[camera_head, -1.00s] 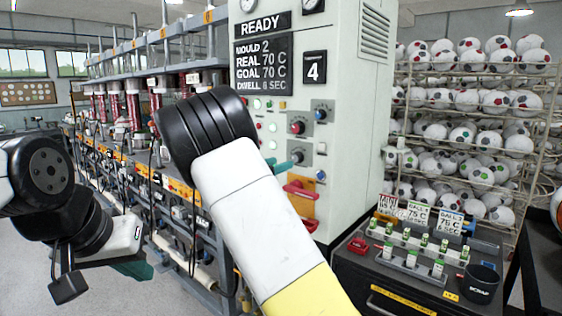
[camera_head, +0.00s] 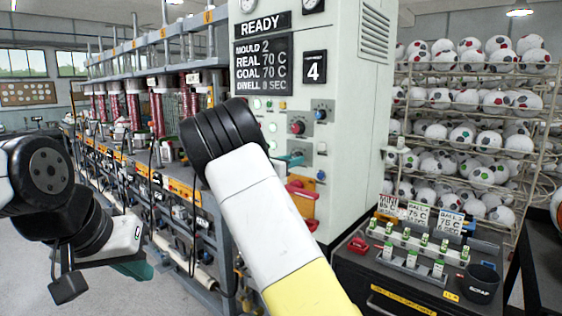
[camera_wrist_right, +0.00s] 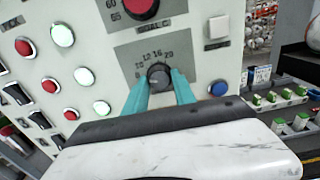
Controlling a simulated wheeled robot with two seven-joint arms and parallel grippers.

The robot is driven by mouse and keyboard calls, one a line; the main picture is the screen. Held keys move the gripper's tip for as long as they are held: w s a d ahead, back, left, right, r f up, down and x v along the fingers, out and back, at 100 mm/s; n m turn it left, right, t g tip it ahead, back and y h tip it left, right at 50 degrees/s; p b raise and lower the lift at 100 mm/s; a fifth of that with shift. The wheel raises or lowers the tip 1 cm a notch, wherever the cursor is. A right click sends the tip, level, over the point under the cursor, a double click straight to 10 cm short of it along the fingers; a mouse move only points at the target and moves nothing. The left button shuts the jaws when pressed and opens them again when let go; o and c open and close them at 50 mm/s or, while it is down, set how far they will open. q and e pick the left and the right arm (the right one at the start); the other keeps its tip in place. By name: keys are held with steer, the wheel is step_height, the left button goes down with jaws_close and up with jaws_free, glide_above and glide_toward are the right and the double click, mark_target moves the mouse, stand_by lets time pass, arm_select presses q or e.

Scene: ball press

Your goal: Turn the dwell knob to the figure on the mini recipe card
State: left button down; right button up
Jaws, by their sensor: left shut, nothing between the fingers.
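The dwell knob (camera_wrist_right: 158,76) is a dark dial on a grey plate with figures including 12, 16 and 20 around it. My right gripper (camera_wrist_right: 160,82) has its teal fingers on either side of the knob; whether they press on it is unclear. In the head view, the right gripper's teal fingers (camera_head: 290,161) show at the panel, partly behind my wrist. The mini recipe card (camera_head: 388,205) stands leftmost on the bench; its small print is hard to read. The display (camera_head: 263,66) has a dwell line in seconds, its figure blurred. My left gripper (camera_head: 135,269) is shut and empty, low at left.
A red knob (camera_wrist_right: 141,6) sits above the dwell knob, with a blue button (camera_wrist_right: 218,88) to its right. Two other cards (camera_head: 434,218) stand beside the mini card. A black scrap cup (camera_head: 481,283) is on the bench (camera_head: 400,300). Ball racks stand behind.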

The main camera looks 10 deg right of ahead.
jaws_close()
steer(key=m, duration=0.5)
steer(key=shift+m, duration=0.3)
steer(key=o, duration=0.8)
jaws_free()
steer(key=shift+c, duration=0.2)
steer(key=shift+a, duration=0.1)
steer(key=v, duration=0.7)
steer(key=shift+s+a, duration=0.2)
steer(key=shift+a, duration=0.1)
